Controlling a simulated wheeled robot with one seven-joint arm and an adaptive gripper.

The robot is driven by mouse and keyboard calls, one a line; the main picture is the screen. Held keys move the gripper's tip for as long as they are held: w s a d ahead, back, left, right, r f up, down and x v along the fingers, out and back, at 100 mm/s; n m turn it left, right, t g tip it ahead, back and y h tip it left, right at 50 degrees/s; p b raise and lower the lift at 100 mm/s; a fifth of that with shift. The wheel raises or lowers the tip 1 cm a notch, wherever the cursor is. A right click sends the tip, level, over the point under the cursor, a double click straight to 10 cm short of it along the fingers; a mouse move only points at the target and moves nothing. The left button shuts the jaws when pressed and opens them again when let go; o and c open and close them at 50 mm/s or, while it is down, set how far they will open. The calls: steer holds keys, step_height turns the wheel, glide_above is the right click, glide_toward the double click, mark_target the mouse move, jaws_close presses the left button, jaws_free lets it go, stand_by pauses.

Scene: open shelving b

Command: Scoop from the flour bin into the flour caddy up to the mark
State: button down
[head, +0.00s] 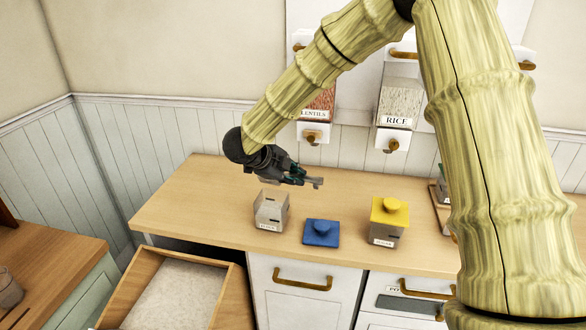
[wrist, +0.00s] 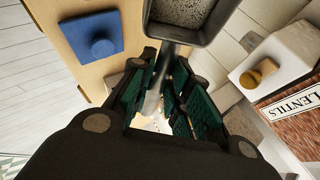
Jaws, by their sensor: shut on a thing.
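The flour bin (head: 122,309) is a wooden drawer pulled open at the lower left, with pale flour (head: 175,290) inside. The flour caddy (head: 270,213), a grey lidless box with a small front label, stands on the counter. Its inside level cannot be made out. A blue lid (head: 321,234) with a knob lies right of it; it also shows in the wrist view (wrist: 92,38). My gripper (head: 304,181) is above and behind the caddy, shut on the scoop's handle (wrist: 168,70). The scoop's pan (wrist: 186,14) shows a speckled grey inside; whether that is flour, I cannot tell.
A caddy with a yellow lid (head: 389,210) stands farther right on the counter (head: 190,205). Wall dispensers for lentils (head: 318,108) and rice (head: 398,105), with knobs, hang behind my gripper. The counter's left end is clear.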

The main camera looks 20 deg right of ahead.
mark_target(293, 176)
steer(key=shift+r, duration=0.1)
steer(key=shift+r+p, duration=0.3)
steer(key=shift+p, duration=0.65)
steer(key=p, duration=0.2)
steer(key=g+y+p, duration=0.1)
steer(key=p, duration=0.1)
steer(key=shift+r+n+g+y+p, duration=0.3)
steer(key=shift+r+p, duration=0.05)
steer(key=shift+p, duration=0.7)
steer(key=shift+f+g, duration=0.15)
steer(key=shift+g, duration=0.15)
step_height(293, 176, up, 4)
steer(key=p, duration=0.3)
steer(key=shift+p, duration=0.3)
